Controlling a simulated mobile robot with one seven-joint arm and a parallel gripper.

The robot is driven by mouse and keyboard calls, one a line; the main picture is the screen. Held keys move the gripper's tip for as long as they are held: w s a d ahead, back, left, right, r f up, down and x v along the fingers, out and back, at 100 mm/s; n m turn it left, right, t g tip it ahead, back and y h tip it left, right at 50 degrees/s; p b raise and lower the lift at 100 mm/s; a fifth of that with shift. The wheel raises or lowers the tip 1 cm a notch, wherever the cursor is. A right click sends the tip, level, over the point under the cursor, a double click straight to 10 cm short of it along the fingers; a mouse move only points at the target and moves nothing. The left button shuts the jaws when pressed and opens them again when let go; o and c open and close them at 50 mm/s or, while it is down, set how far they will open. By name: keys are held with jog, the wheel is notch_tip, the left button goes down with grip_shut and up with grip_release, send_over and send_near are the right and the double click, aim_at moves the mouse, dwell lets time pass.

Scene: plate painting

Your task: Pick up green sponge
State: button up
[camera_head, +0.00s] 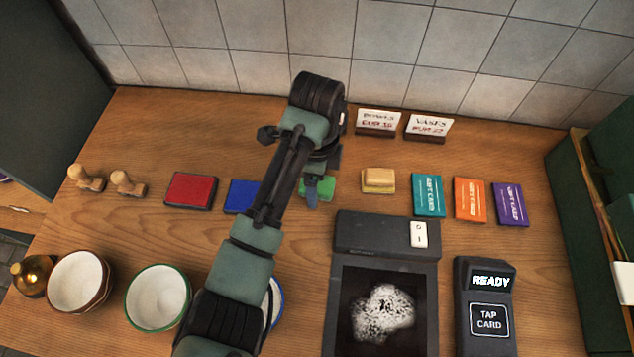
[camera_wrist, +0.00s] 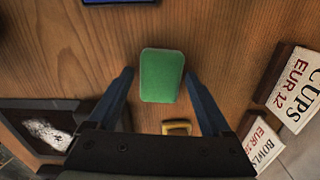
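The green sponge (camera_head: 327,186) lies on the wooden counter, partly hidden behind my gripper (camera_head: 312,188) in the head view. In the wrist view the green sponge (camera_wrist: 161,75) is a rounded block, seen whole. My gripper (camera_wrist: 159,78) is open, with one blue-grey finger on each side of the sponge. Bare wood shows between the sponge and each finger in that view. How high the fingertips are above the counter I cannot tell.
A blue pad (camera_head: 242,196) and a red pad (camera_head: 191,190) lie to the left, a yellow sponge (camera_head: 378,181) to the right. Small price signs (camera_head: 378,122) stand behind. A dark scale-like device (camera_head: 388,238) and a card reader (camera_head: 485,270) are in front. Bowls (camera_head: 158,298) stand front left.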

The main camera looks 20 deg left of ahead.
jog(key=c, duration=1.1)
notch_tip(320, 180, up, 10)
jog(key=p, duration=0.3)
jog(key=shift+r, duration=0.1)
